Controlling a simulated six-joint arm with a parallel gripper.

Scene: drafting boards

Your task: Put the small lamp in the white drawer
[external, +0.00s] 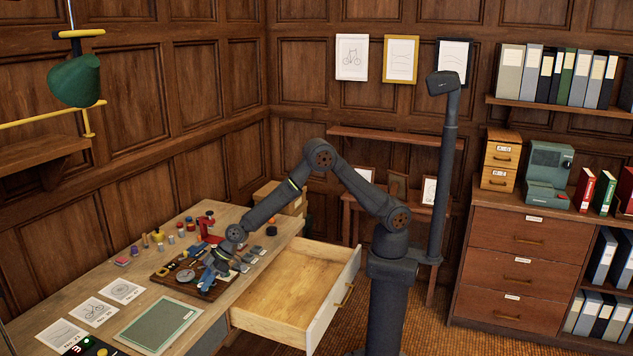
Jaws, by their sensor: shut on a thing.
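The white drawer (338,297) is pulled out from the right side of the desk. My gripper (209,279) is low over the brown board (165,278) on the desk, left of the open drawer. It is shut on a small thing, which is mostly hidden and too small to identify. I cannot make out the small lamp for certain.
Small tools crowd the board, with a red tool (206,226) and a yellow object (157,236) behind. A green mat (158,325) and paper sheets (94,311) lie in front. A green hanging lamp (75,81) is high at left. A wooden cabinet (520,255) stands at right.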

